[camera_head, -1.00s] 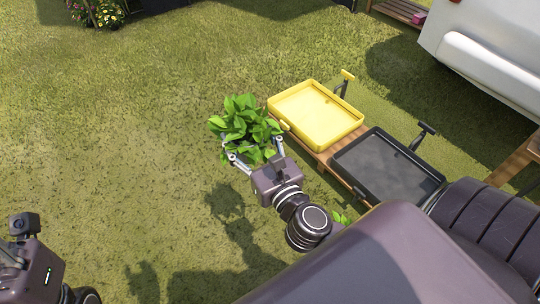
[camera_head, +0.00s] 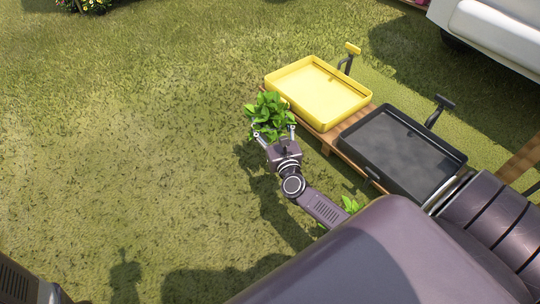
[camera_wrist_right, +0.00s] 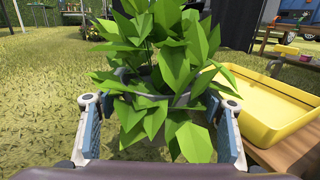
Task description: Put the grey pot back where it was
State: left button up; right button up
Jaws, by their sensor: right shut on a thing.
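My right gripper (camera_head: 274,133) is shut on the grey pot, one finger on each side. In the right wrist view a bushy green plant covers most of the pot, and only part of its grey rim (camera_wrist_right: 183,99) shows between the leaves. In the head view the plant (camera_head: 268,113) hides the pot. The plant is beside the near left side of the yellow tray (camera_head: 283,91). Whether the pot's base is clear of the ground is hidden. Only a piece of my left arm shows at the bottom left; its gripper is out of view.
A black tray (camera_head: 428,153) stands beside the yellow one on a low wooden bench (camera_head: 333,136). Another green plant (camera_head: 350,204) shows partly behind my right arm. A white vehicle (camera_head: 494,32) is at the upper right. Open grass lies to the left.

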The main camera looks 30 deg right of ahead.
notch_tip(320, 180, down, 16)
jog(key=b, duration=1.1)
jog(key=shift+r, duration=0.2)
jog(key=shift+f, duration=0.15)
jog(key=o, duration=1.4)
jog(key=shift+f, duration=0.1)
